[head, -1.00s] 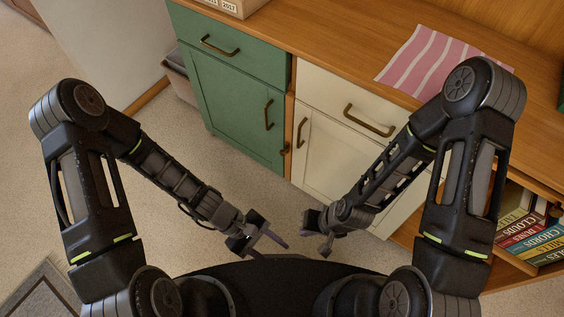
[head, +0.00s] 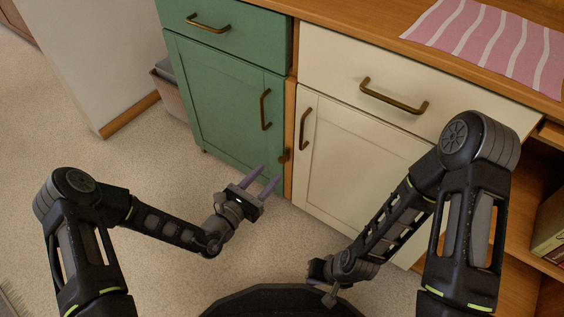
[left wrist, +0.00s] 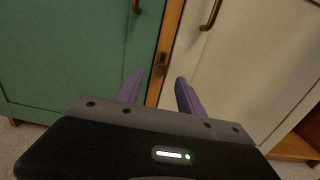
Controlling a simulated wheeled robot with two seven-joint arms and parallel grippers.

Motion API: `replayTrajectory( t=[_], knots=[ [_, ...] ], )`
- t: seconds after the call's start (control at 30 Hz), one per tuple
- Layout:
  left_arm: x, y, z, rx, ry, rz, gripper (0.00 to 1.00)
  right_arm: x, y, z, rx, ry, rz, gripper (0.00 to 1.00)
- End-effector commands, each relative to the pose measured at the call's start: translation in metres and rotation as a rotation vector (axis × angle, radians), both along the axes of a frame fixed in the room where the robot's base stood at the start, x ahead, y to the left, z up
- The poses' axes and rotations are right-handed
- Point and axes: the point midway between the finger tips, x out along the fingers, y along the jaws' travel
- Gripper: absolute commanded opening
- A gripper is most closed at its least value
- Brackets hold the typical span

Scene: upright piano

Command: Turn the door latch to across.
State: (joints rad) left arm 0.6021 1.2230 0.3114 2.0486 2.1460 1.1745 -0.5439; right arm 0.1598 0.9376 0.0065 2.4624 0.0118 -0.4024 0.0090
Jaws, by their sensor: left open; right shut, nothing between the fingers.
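The door latch (head: 284,156) is a small dark bronze piece on the wooden post between the green door (head: 221,103) and the cream door (head: 345,156). In the left wrist view the latch (left wrist: 160,66) appears above and between the fingertips, and looks roughly upright, though it is small. My left gripper (head: 265,178) is open and empty, its purple fingers pointing toward the latch from in front, apart from it. It also shows in the left wrist view (left wrist: 157,80). My right gripper (head: 322,276) is low in front of the cream door, shut and empty; its fingers are hard to make out.
The green drawer (head: 236,38) and cream drawer (head: 345,62) are closed above the doors. Bronze handles stick out from both doors. A striped pink cloth (head: 485,42) lies on the counter. Open shelves stand at the right. The floor at left is clear.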

Motion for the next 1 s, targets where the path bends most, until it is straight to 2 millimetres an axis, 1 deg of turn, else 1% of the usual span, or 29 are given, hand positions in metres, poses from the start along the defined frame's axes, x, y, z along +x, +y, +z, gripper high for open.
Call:
replayTrajectory(
  t=[0.13,0.27,0.6,0.7,0.83,1.0],
  knots=[
    [0.001,-0.002,-0.001,0.001,0.001,-0.003,0.45,0.0,0.0,-0.001,0.0,0.0,0.0,0.0],
    [0.009,-0.008,-0.002,0.002,0.0,-0.005,0.45,0.001,0.0,-0.006,0.001,-0.001,0.0,0.0],
    [0.05,-0.038,-0.004,0.001,-0.001,-0.006,0.45,0.005,-0.001,-0.026,0.005,-0.004,-0.004,0.0],
    [0.058,-0.044,-0.002,0.001,-0.001,-0.005,0.45,0.005,-0.001,-0.029,0.006,-0.004,-0.004,0.0],
    [0.062,-0.047,-0.001,0.001,0.002,-0.005,0.45,0.005,-0.001,-0.03,0.007,-0.003,-0.003,0.0],
    [0.062,-0.047,0.0,0.001,0.002,-0.005,0.45,0.005,-0.001,-0.029,0.007,-0.003,-0.003,0.0]
  ],
)
